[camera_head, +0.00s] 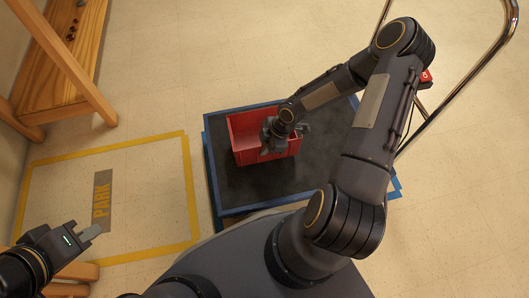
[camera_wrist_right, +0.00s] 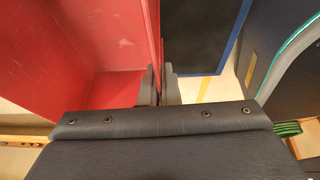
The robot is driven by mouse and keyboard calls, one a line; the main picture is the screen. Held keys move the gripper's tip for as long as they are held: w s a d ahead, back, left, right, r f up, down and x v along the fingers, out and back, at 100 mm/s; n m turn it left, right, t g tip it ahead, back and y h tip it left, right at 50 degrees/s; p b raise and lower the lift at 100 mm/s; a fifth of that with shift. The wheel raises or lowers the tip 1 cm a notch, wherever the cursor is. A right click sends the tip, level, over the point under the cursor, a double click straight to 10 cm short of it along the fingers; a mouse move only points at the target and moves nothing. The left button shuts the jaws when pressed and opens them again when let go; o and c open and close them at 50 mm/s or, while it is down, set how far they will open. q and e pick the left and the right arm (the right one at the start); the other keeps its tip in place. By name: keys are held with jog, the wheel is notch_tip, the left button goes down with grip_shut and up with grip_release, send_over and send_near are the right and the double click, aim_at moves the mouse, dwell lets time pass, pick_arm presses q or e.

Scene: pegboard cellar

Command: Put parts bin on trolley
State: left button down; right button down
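The red parts bin (camera_head: 243,129) is over the dark, blue-edged deck of the trolley (camera_head: 240,196), towards its left half. I cannot tell whether its base touches the deck. My right gripper (camera_head: 287,140) is at the bin's near right part and hides some of it. In the right wrist view, the fingers of my right gripper (camera_wrist_right: 160,86) lie on both sides of the bin's red wall (camera_wrist_right: 155,30), closed on it. My left gripper (camera_head: 92,232) is low at the left, away from the bin, with nothing seen in it; its finger gap does not show clearly.
A chrome handle (camera_head: 465,82) rises at the trolley's right. A yellow-taped floor square marked PARK (camera_head: 102,199) is left of the trolley. A wooden bench (camera_head: 72,62) stands at the upper left. My right arm hides part of the deck. The upper floor is clear.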

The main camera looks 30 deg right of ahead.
jog(key=shift+w+f, duration=0.3)
jog(key=shift+f, duration=0.05)
notch_tip(320, 180, down, 3)
jog(key=b, duration=0.2)
jog(key=shift+w+d+f+b, duration=0.1)
jog(key=shift+f+b, duration=0.1)
jog(key=shift+b, duration=0.15)
jog(key=shift+r, duration=0.15)
jog(key=shift+f, duration=0.2)
jog(key=c, duration=1.7)
grip_release()
